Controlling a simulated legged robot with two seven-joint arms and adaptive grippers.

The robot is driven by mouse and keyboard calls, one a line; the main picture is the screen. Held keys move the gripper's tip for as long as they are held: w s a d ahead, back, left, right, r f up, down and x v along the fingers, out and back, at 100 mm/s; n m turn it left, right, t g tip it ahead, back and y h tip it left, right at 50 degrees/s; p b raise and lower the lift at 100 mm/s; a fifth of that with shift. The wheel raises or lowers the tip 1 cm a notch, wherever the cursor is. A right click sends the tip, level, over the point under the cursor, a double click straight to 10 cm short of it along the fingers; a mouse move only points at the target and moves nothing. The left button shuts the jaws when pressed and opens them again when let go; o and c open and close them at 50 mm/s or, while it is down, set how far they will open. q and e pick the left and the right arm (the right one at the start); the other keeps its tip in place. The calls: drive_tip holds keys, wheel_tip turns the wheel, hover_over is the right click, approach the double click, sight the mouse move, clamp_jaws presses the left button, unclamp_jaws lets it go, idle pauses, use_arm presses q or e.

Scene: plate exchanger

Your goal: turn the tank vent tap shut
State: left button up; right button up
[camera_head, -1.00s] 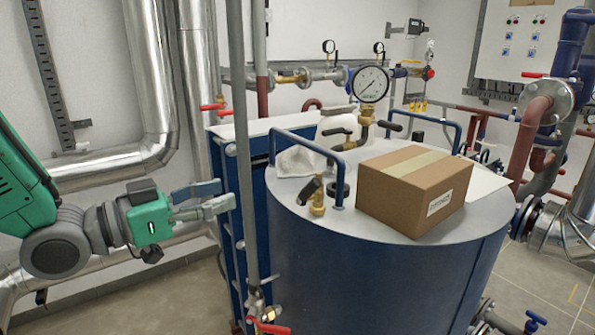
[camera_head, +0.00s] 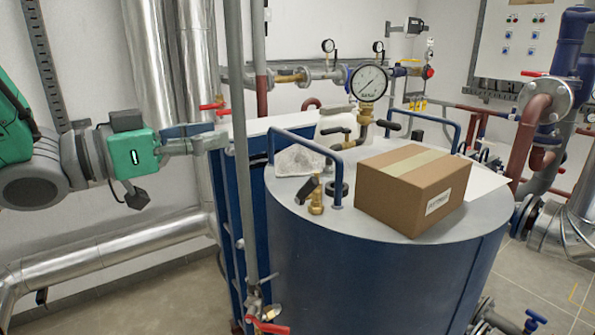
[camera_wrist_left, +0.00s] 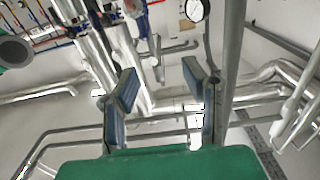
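A small brass tap with a black lever (camera_head: 316,203) stands upright on the light top of the blue tank (camera_head: 375,275), near its left edge. I take it for the vent tap. A second brass fitting with black levers (camera_head: 362,125) stands further back under the round gauge. My left gripper (camera_head: 212,138) is up and to the left of the small tap, well apart from it, with its fingers pointing right near the vertical grey pipe. In the left wrist view its two fingers (camera_wrist_left: 160,85) are spread with nothing gripped. My right gripper is not in view.
The vertical grey pipe (camera_head: 242,170) stands between my left gripper and the tank. A cardboard box (camera_head: 412,192) sits on the tank right of the tap. A blue handrail (camera_head: 337,170) rises just behind the tap. A round gauge (camera_head: 369,82) stands further back.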

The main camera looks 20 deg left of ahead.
sight(305, 192)
use_arm(q)
drive_tip(key=shift+s+r, duration=0.1)
drive_tip(key=shift+r, duration=0.1)
drive_tip(key=shift+a, duration=0.15)
drive_tip(key=shift+c, duration=0.4)
drive_tip(key=shift+f, duration=0.25)
drive_tip(key=c, duration=0.7)
drive_tip(key=f+n+b, duration=0.1)
drive_tip(key=f, duration=0.1)
drive_tip(key=w+d+f+n+t+b, duration=0.1)
drive_tip(key=f+n+b, duration=0.1)
drive_tip(key=w+d+f+n+t+b, duration=0.1)
drive_tip(key=b, duration=0.1)
drive_tip(key=shift+d+f+n, duration=0.25)
drive_tip(key=shift+f+n, duration=0.15)
clamp_jaws()
drive_tip(key=w+d+f+n+t+y+b, duration=0.2)
drive_tip(key=w+d+f+n+y+b, duration=0.1)
drive_tip(key=w+d+n, duration=0.4)
drive_tip(key=shift+w+d+f+n+t+b, duration=0.35)
drive_tip(key=shift+w+f+n+b, duration=0.25)
drive_tip(key=shift+b, duration=0.35)
